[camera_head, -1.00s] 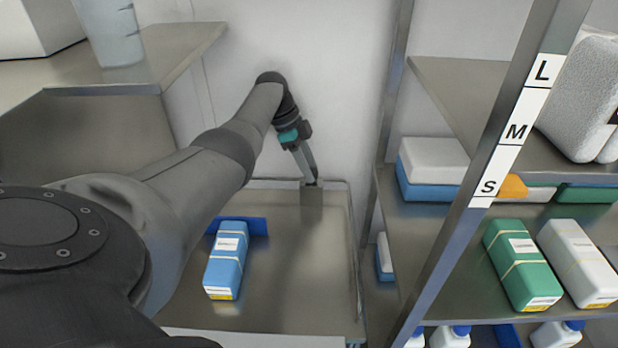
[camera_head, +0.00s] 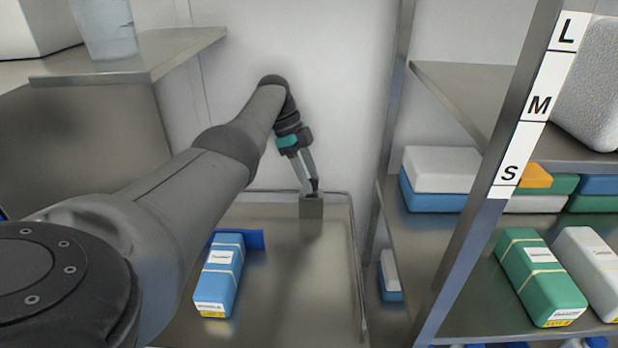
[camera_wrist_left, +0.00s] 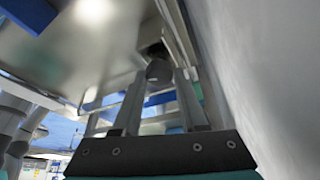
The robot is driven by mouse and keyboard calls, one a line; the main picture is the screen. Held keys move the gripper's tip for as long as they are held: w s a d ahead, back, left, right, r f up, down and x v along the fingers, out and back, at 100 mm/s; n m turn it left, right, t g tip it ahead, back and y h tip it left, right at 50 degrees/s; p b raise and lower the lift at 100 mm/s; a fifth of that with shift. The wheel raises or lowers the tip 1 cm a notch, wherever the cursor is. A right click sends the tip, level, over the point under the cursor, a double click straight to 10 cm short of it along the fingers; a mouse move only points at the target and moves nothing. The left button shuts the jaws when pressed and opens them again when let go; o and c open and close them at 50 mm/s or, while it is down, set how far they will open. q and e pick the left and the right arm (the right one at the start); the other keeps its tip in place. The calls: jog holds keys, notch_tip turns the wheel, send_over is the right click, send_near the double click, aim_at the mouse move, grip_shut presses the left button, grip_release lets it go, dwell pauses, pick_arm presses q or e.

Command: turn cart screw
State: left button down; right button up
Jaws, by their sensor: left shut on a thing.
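The steel cart (camera_head: 290,290) stands against the wall, below the middle of the head view. A small grey block (camera_head: 311,210) rises at its back edge. My left gripper (camera_head: 314,188) points down with its fingertips at the top of this block. In the left wrist view, the fingers of my left gripper (camera_wrist_left: 164,75) close on a dark round screw head (camera_wrist_left: 158,70). The screw is hidden by the fingers in the head view. How far it is turned cannot be told. My right gripper is in neither view.
A blue wrapped box (camera_head: 219,278) lies on the cart, in front of a blue piece (camera_head: 250,239). A steel shelf rack (camera_head: 455,250) with wrapped boxes stands close on the right. A steel counter (camera_head: 150,60) is at the upper left. The wall is right behind my gripper.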

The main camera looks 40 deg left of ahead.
pick_arm(q)
jog(key=shift+c, duration=2.2)
grip_release()
notch_tip(320, 180, up, 20)
jog(key=p, duration=0.5)
